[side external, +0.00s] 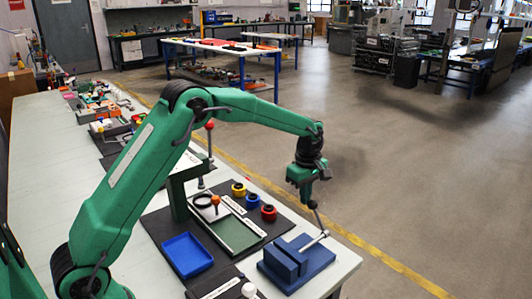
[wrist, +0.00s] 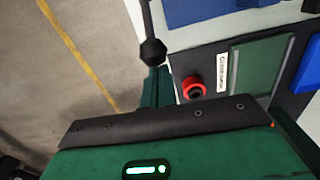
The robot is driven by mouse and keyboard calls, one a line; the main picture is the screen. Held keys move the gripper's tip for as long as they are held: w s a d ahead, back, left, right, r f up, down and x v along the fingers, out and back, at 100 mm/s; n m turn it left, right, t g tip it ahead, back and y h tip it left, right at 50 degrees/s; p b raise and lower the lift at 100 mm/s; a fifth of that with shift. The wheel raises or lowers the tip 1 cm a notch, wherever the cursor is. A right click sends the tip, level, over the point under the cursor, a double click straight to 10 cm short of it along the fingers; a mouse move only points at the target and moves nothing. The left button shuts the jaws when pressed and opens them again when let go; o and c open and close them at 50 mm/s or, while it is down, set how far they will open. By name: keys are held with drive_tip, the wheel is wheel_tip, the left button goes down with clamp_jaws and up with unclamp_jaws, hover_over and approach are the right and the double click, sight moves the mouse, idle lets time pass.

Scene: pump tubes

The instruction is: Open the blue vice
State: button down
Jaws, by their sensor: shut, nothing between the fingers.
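The blue vice (side external: 313,262) stands at the near right end of the bench, its jaw blocks close together. Its silver screw (side external: 315,242) sticks out to the right. A grey crank arm (side external: 319,219) rises from the screw's end to a dark knob. In the wrist view, the dark knob (wrist: 152,52) hangs on its rod at the top, with a piece of the blue vice (wrist: 200,11) to its right. My gripper (side external: 303,190) is shut and empty, just above the knob. The knob is not between the fingers; I cannot tell if they touch.
Red (side external: 269,212), blue (side external: 252,201) and yellow (side external: 238,189) round parts stand left of my gripper, beside a green plate (side external: 234,234). A blue tray (side external: 187,255) lies further left. The bench edge is close, with open floor beyond.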

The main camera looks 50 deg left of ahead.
drive_tip(key=shift+d+r, duration=0.35)
drive_tip(key=shift+d, duration=0.05)
idle(0.4)
drive_tip(key=shift+d+r, duration=0.6)
drive_tip(key=shift+d, duration=0.3)
drive_tip(key=d, duration=1.1)
drive_tip(key=shift+d, duration=0.2)
drive_tip(key=shift+r, duration=0.2)
drive_tip(key=d+r, duration=0.4)
drive_tip(key=d, duration=0.4)
drive_tip(key=shift+d, duration=0.25)
